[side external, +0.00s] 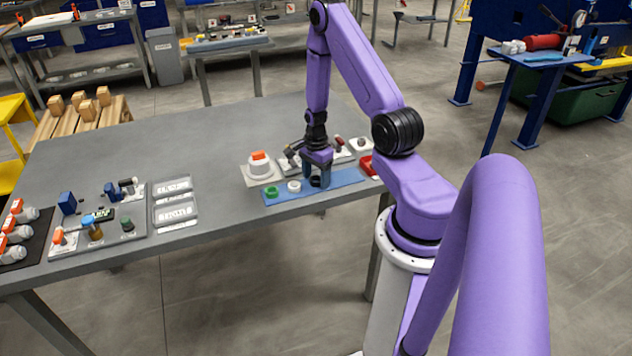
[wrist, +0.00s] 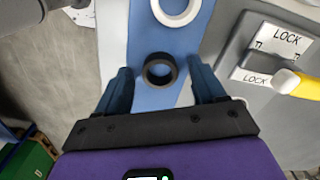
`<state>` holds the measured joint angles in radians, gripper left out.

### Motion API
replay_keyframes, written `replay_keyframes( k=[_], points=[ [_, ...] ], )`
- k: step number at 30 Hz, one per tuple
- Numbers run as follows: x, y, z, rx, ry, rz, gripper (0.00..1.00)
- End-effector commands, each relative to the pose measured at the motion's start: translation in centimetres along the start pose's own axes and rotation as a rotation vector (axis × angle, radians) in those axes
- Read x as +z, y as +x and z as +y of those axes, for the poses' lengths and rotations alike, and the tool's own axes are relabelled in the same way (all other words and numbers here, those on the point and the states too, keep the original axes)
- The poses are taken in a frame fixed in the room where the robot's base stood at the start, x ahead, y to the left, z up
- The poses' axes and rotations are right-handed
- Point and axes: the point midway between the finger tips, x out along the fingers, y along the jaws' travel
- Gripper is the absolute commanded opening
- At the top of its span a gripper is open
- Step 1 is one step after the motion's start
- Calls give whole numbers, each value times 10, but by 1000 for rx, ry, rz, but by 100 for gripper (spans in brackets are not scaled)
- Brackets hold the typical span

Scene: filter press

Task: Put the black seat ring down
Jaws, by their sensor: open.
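The black seat ring (wrist: 160,70) lies on the blue mat (wrist: 150,101) in the wrist view, between my fingers with a gap on each side.
A white ring (side external: 294,187) and a green ring (side external: 271,191) lie to the left on the mat. A grey plate with LOCK labels (wrist: 262,75) borders the mat.

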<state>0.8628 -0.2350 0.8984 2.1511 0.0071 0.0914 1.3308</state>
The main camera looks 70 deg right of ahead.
Motion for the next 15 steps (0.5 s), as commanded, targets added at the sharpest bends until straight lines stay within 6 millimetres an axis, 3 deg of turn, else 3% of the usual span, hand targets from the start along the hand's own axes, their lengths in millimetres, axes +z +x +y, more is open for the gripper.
replay_keyframes(
  k=[2,3,8,11,15],
  points=[
    [0,0,0,0,0,0,69],
    [0,0,0,0,0,0,63],
    [0,0,0,0,0,0,11],
    [0,0,0,0,0,0,5],
    [0,0,0,0,0,0,5]
  ],
)
